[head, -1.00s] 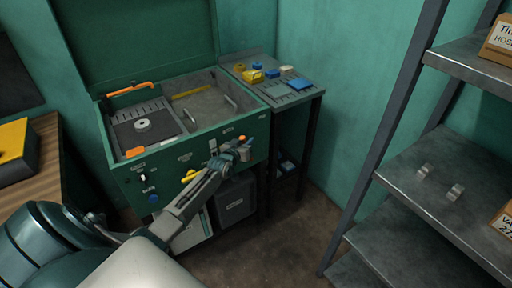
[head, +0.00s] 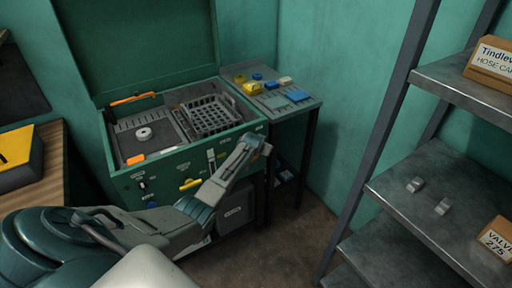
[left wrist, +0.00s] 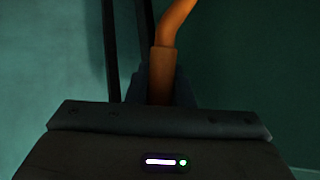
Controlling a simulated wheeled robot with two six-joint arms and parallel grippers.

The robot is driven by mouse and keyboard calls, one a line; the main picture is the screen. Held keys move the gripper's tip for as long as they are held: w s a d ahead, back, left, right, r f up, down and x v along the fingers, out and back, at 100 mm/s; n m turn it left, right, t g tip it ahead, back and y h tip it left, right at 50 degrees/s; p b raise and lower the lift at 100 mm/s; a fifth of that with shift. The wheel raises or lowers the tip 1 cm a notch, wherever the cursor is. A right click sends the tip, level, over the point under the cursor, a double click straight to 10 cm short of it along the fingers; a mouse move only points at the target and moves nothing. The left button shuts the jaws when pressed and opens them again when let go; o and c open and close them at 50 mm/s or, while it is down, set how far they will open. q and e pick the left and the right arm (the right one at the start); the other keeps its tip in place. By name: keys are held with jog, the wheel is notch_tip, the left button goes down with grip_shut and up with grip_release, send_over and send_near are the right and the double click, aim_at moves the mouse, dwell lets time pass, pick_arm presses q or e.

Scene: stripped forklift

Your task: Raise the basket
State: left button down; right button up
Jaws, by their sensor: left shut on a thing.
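The basket (head: 212,113) is a dark grey open-mesh tray at the right side of the green washer's tub. It shows near the level of the tub's rim. My left gripper (head: 255,145) is at the front right of the washer, shut on an orange lever. A little of the orange lever (head: 267,149) shows beside the jaws. In the left wrist view the orange lever (left wrist: 165,75) rises bent from between the dark jaws. My right gripper is not in view.
The green washer (head: 175,168) has its lid open and a yellow handle (head: 190,184) on its front. A side bench (head: 308,103) with small yellow and blue parts stands to its right. Metal shelves (head: 440,195) with boxes stand at the right. Floor is clear between them.

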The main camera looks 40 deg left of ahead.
pick_arm(q)
jog(key=shift+w+d+f+m+g+y+b, duration=0.1)
jog(key=shift+w+f+m+g+y+b, duration=0.1)
jog(key=shift+w+g+b, duration=0.3)
jog(key=shift+w+d+f+m+g+y+b, duration=0.1)
jog(key=shift+w+g+y+b, duration=0.1)
jog(key=shift+w+g+b, duration=0.25)
jog(key=c, duration=1.5)
grip_release()
jog(key=shift+w, duration=0.1)
jog(key=shift+c, duration=0.2)
jog(key=shift+o, duration=1.3)
jog(key=shift+w+f, duration=0.1)
jog(key=shift+f, duration=0.1)
jog(key=v, duration=1)
